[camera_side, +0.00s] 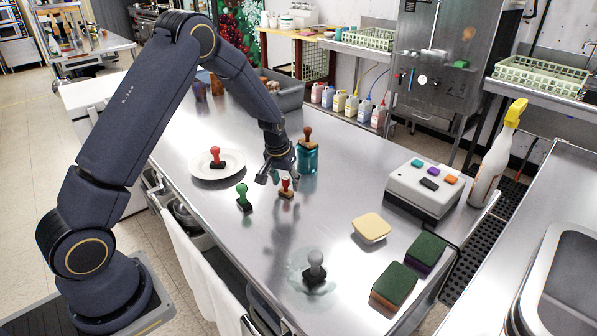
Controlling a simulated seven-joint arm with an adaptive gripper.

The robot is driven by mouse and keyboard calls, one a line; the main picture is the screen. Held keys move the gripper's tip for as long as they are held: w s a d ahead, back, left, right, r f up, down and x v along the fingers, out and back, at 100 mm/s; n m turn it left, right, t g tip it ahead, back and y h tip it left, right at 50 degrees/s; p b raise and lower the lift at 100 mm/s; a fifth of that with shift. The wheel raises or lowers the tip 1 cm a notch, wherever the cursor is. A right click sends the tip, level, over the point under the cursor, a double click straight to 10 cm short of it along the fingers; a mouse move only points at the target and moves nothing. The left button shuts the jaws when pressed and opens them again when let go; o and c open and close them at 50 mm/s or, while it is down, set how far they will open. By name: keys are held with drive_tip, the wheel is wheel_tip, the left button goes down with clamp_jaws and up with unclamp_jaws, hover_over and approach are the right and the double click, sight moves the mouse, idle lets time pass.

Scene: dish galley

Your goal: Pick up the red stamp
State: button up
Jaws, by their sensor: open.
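Two red-handled stamps show. One red stamp (286,189), with a brownish base, stands on the steel counter directly below my gripper (281,179). My gripper points down and is open, with its fingers around or just above that stamp's handle; I cannot tell whether they touch it. The other red stamp (215,158), with a black base, stands upright on a white plate (203,173) to the left of my gripper.
A green stamp (243,199) stands close at left. A teal jar (308,160) with a brown-handled stamp on top is close behind at right. A grey stamp (314,269) stands in a wet patch in front. Sponges (394,287), a yellow block (371,227) and a white box (422,192) are at right.

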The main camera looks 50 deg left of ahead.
drive_tip(key=shift+c, duration=0.3)
clamp_jaws()
